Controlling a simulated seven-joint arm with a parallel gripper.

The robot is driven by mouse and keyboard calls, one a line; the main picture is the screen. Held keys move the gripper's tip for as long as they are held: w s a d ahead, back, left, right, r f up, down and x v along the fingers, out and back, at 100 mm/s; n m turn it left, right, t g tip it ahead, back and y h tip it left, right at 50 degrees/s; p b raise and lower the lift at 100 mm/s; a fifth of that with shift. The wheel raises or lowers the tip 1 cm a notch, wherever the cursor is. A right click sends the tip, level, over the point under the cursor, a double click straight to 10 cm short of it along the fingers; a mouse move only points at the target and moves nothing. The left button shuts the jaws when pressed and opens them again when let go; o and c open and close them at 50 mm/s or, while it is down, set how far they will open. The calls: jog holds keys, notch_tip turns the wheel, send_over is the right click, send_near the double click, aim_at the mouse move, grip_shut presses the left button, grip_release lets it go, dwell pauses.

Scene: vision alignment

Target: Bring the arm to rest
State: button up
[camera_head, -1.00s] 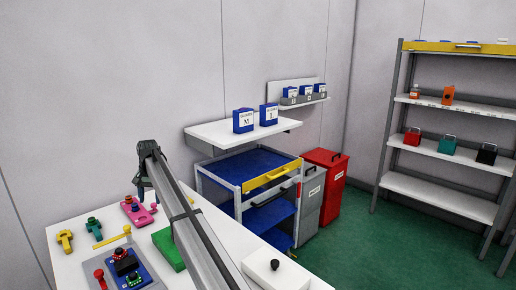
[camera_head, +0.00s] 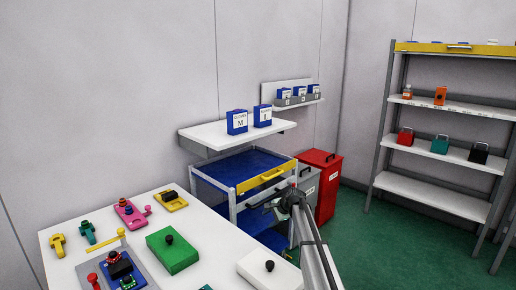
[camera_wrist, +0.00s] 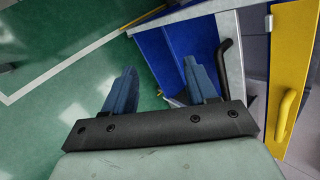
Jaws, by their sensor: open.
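My gripper (camera_head: 282,203) is at the end of my arm, which reaches up from the lower right of the head view. It is in front of the blue cart (camera_head: 245,166) and the grey bin (camera_head: 308,190), past the right side of the white table (camera_head: 215,262). In the wrist view my gripper (camera_wrist: 160,88) shows two blue fingers spread apart with nothing between them. Behind the fingers are the green floor (camera_wrist: 60,50) and the blue cart's side with its yellow drawer front (camera_wrist: 293,60).
The table holds a green block (camera_head: 172,250), a white block (camera_head: 268,270), a pink piece (camera_head: 128,214), a yellow piece (camera_head: 171,201) and a blue fixture (camera_head: 124,272). A red bin (camera_head: 327,187) stands behind. A shelf rack (camera_head: 445,155) is at right, with open green floor before it.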

jog(key=s+d+f+m+t+h, duration=0.1)
jog(key=s+d+f+m+t, duration=0.15)
jog(key=d, duration=0.75)
jog(key=s+d+f+m+t, duration=0.1)
jog(key=s+d+f+m, duration=0.2)
jog(key=d, duration=0.7)
jog(key=s+d+f+m+t+h, duration=0.15)
jog(key=d+m, duration=0.25)
jog(key=d, duration=0.7)
jog(key=s+d+f+m, duration=0.1)
jog(key=s+f+m, duration=0.1)
jog(key=s+f, duration=0.4)
jog(key=s+a+f+n+g+y, duration=0.1)
jog(key=s+a+f+g, duration=0.35)
jog(key=s+f, duration=0.9)
jog(key=s+a+f+n+g+y, duration=0.1)
jog(key=s+a+f+g, duration=0.1)
jog(key=s+a+f, duration=1.1)
jog(key=s+a+n+g+h, duration=0.25)
jog(key=s+n+g, duration=0.55)
jog(key=s, duration=1.3)
jog(key=s+r+n+g+h, duration=0.1)
jog(key=s+n+g+h, duration=0.1)
jog(key=s+n, duration=1.1)
jog(key=s+h, duration=0.1)
jog(key=s, duration=0.1)
jog(key=shift+s, duration=0.35)
